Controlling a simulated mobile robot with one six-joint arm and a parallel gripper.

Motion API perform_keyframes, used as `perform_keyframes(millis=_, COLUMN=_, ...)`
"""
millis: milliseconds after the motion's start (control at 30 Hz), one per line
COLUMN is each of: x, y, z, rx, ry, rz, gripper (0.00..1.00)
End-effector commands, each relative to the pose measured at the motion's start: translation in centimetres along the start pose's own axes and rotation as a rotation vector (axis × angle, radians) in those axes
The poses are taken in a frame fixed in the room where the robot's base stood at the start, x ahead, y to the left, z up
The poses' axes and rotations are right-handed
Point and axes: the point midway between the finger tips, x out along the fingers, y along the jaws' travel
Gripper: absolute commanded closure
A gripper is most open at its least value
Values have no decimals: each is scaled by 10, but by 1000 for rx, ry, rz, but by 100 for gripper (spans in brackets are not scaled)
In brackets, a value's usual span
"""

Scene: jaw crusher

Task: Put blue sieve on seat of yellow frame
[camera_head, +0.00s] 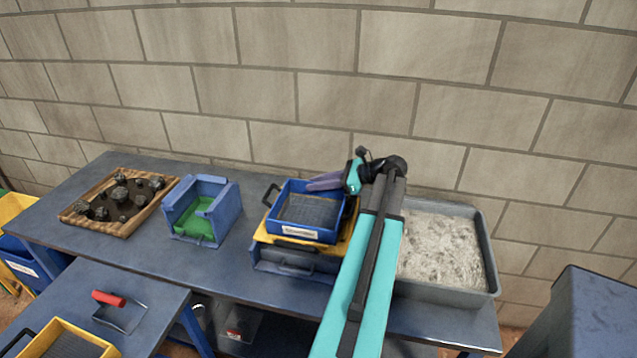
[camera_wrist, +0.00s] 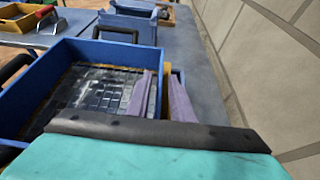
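The blue sieve (camera_head: 309,212) is a square tray with a grey mesh floor and a white label on its front. It is over the yellow frame (camera_head: 345,240), whose edges show at its front and right. I cannot tell whether the sieve rests fully on the seat. In the wrist view the sieve (camera_wrist: 88,50) fills the left half. My gripper (camera_head: 325,181) is at the sieve's far right. In the wrist view its purple fingers (camera_wrist: 160,97) lie on either side of the sieve's wall, one inside and one outside, with a narrow gap. They look closed on it.
A grey bin of pale gravel (camera_head: 440,250) stands right of my arm. A blue box with a green floor (camera_head: 200,215) and a wooden tray of dark rocks (camera_head: 118,200) stand left. A lower table (camera_head: 135,290) holds a red-handled scoop (camera_head: 118,308) and a yellow sieve (camera_head: 65,340). A brick wall rises behind.

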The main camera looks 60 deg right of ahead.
Motion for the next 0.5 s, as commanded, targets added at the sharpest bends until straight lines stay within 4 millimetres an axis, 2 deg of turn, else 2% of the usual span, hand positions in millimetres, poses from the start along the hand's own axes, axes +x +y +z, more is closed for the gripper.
perform_keyframes(millis=500, x=-5, y=0, z=2, rx=0, ry=0, rz=0, gripper=77)
